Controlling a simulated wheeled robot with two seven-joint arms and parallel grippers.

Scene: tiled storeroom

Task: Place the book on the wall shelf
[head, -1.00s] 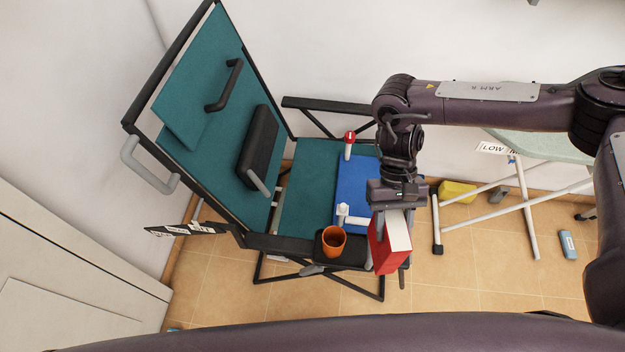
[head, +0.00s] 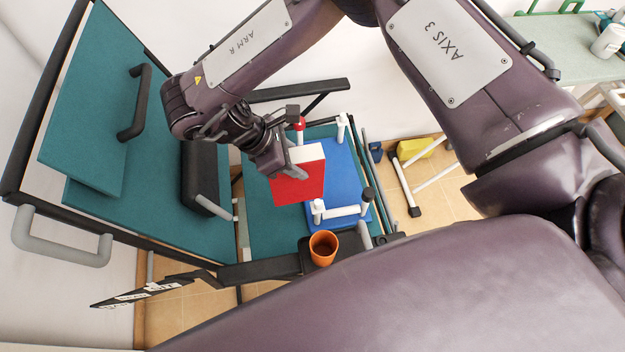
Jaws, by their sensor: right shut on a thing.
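A red book (head: 297,185) with white page edges is held in my right gripper (head: 284,163), which is shut on it. The book hangs above the teal seat of a folding chair, in front of a blue board (head: 344,176). I cannot tell whether it touches the board. No wall shelf shows in the head view. My left gripper is not in view.
A teal chair (head: 85,125) with black armrests fills the left. White-handled fittings stand on the blue board. A yellow object (head: 416,148) lies on the floor behind. A light green table (head: 575,50) is at upper right.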

